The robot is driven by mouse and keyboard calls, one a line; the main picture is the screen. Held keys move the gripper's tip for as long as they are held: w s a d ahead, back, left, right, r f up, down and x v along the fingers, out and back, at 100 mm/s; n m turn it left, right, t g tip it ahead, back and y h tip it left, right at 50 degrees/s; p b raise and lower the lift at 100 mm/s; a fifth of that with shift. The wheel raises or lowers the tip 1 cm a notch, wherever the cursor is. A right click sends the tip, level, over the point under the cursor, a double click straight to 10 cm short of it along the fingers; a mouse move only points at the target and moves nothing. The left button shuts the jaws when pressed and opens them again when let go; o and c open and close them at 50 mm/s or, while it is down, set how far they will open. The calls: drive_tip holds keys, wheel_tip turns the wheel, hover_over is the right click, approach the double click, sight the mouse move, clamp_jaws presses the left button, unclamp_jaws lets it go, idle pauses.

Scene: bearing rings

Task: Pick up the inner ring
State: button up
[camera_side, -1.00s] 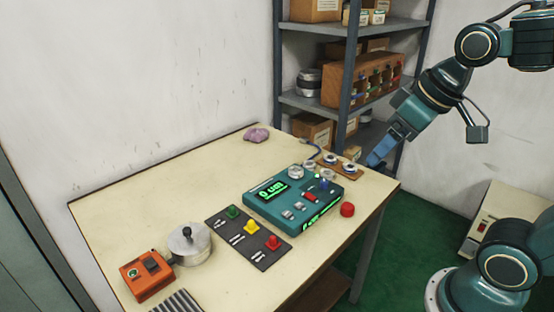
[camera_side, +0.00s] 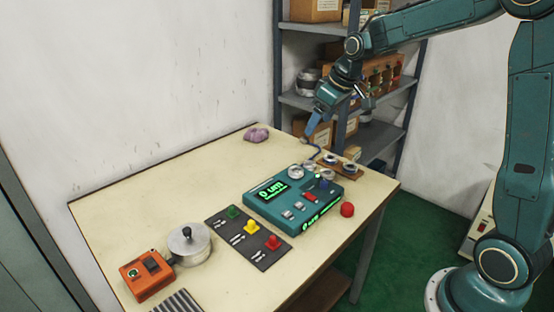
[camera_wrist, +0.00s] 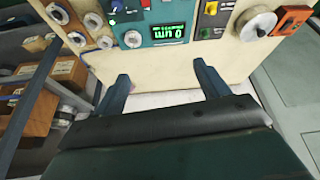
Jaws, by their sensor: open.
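Several metal rings sit at the back right of the table. In the side view, two lie on a small wooden board: one ring (camera_side: 330,159) and another ring (camera_side: 350,168). More ring-shaped parts, such as one (camera_side: 296,171), sit at the back edge of the teal gauge box (camera_side: 290,200). They also show at the upper left of the wrist view, including a ring (camera_wrist: 77,38) and a round part (camera_wrist: 133,39). I cannot tell which is the inner ring. My gripper (camera_side: 309,132) is open and empty, above the table's back edge and apart from the rings; its spread fingers (camera_wrist: 163,85) show in the wrist view.
A blue cable (camera_side: 314,150) curves behind the rings. A purple lump (camera_side: 256,135) lies at the back edge. A red button (camera_side: 347,209), a panel with coloured knobs (camera_side: 248,238), a metal pot (camera_side: 190,244) and an orange box (camera_side: 147,275) stand forward.

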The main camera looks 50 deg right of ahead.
drive_tip(key=w+d+f, duration=0.8)
drive_tip(key=d+f, duration=0.1)
drive_tip(key=f, duration=0.2)
drive_tip(key=shift+w+d+f, duration=0.15)
drive_tip(key=shift+d+f, duration=0.15)
drive_tip(key=shift+f, duration=0.1)
drive_tip(key=shift+f, duration=0.1)
hover_over(297, 169)
drive_tip(key=s, duration=0.3)
drive_tip(key=shift+w+d+f, duration=0.15)
drive_tip(key=shift+f, duration=1.8)
drive_tip(key=shift+w+d+f, duration=0.1)
drive_tip(key=shift+d+f, duration=0.05)
drive_tip(key=shift+f, duration=1.75)
drive_tip(key=shift+f, duration=0.15)
drive_tip(key=shift+x, duration=2.45)
drive_tip(key=shift+a, duration=0.1)
drive_tip(key=c, duration=1.3)
